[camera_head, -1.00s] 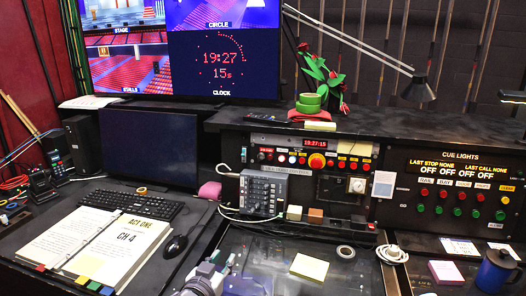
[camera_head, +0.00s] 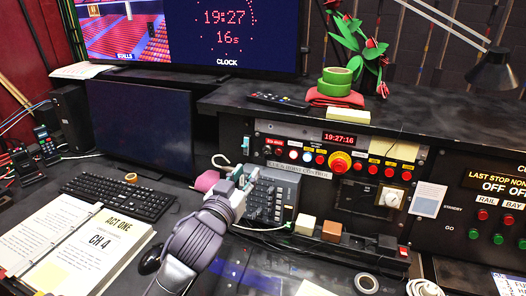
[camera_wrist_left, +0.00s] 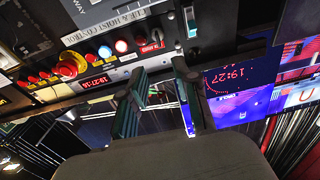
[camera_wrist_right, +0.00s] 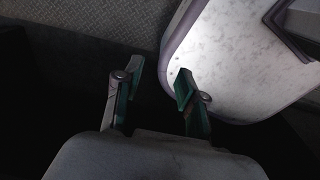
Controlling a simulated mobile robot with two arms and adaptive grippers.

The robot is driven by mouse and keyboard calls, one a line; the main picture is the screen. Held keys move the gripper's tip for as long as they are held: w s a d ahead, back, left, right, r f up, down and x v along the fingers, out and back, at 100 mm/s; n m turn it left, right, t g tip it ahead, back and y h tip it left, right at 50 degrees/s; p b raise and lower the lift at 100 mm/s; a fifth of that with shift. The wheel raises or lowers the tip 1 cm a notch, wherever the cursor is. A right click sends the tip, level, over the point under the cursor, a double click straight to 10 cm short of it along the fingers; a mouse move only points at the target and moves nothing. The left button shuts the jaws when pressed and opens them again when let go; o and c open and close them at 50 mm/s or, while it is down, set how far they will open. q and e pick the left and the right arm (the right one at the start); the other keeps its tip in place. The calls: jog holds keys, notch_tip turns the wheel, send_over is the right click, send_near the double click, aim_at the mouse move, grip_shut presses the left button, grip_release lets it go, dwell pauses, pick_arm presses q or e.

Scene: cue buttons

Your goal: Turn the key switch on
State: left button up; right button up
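A small dark control, which seems to be the key switch (camera_head: 268,150), sits at the row's left end under a red-lettered label. It also shows in the left wrist view (camera_wrist_left: 151,47); its turn position is too small to tell. My left gripper (camera_head: 240,174) is open and empty, in front of the panel, below and left of this control. In the left wrist view its fingers (camera_wrist_left: 158,80) are spread apart. My right gripper (camera_wrist_right: 157,72) is open and empty, outside the head view.
A red mushroom button (camera_head: 340,162) is further right along the row. A grey keypad box (camera_head: 272,193) stands close beside my left gripper. A black monitor (camera_head: 142,125) and a keyboard (camera_head: 118,197) are to the left. Green tape rolls (camera_head: 337,80) lie on the shelf above.

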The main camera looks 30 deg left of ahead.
aim_at(264, 152)
pick_arm(q)
jog(key=b+x, duration=0.1)
jog(key=x, duration=0.9)
jog(key=shift+d+f, duration=0.1)
jog(key=shift+w, duration=0.4)
grip_shut()
pick_arm(e)
jog(key=shift+w+a+f, duration=0.3)
jog(key=shift+w+f, duration=0.25)
jog(key=shift+f, duration=0.2)
